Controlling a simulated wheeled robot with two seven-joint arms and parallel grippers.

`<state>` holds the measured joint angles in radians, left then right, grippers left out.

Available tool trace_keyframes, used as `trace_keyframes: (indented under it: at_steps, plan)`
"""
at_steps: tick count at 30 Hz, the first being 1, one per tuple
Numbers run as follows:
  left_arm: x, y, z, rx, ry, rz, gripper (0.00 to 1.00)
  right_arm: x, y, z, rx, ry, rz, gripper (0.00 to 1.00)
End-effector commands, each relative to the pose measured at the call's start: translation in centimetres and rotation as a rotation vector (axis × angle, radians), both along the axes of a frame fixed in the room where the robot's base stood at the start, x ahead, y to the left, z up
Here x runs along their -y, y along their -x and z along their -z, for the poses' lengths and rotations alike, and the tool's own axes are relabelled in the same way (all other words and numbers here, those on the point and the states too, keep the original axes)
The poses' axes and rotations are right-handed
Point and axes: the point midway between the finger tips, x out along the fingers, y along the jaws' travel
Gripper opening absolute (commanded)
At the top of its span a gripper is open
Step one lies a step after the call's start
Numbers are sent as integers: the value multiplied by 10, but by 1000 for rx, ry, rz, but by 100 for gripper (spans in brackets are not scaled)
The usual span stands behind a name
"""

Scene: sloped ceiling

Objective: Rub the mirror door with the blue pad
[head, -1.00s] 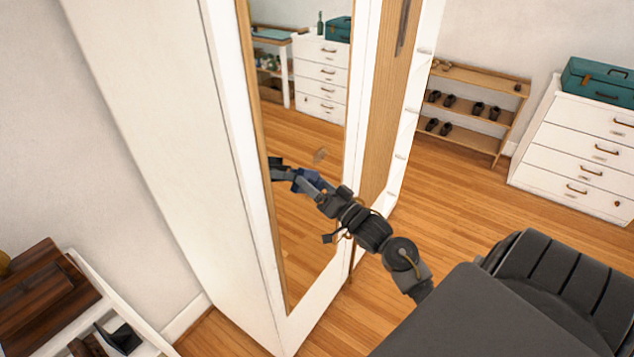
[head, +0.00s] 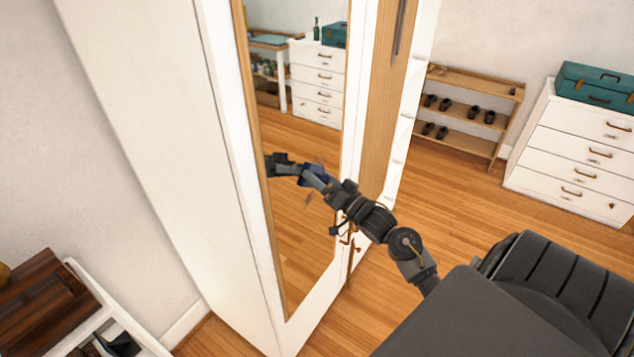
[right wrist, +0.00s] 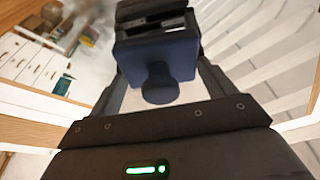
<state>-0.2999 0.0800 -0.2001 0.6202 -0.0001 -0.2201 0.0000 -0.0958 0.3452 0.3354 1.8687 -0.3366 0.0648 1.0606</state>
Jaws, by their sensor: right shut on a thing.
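The mirror door (head: 300,235) is a tall mirror in a wooden frame on the white wardrobe, left of centre in the head view. My right gripper (head: 324,185) is shut on the blue pad (head: 312,174) in front of the glass. The pad and its reflection meet, so it looks to be at or very near the glass. A small brownish mark (head: 307,200) shows on the mirror just below the pad. My left gripper is not in view.
A wooden shoe rack (head: 465,115) and a white drawer chest (head: 570,150) with a teal case (head: 597,85) stand at the back right. A low white shelf unit (head: 90,285) stands at the lower left. The wooden floor between is clear.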

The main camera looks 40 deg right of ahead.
Motion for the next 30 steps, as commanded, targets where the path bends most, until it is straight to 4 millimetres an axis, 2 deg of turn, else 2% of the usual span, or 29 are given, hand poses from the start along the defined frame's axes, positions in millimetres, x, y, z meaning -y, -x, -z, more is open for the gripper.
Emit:
trace_keyframes:
  at_steps: [8,19,30]
  plan:
    - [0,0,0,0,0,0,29,5,-2,0,0,-1,-1,64]
    - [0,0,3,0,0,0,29,33,-14,0,1,0,-1,64]
    - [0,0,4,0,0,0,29,42,-16,0,0,-1,0,64]
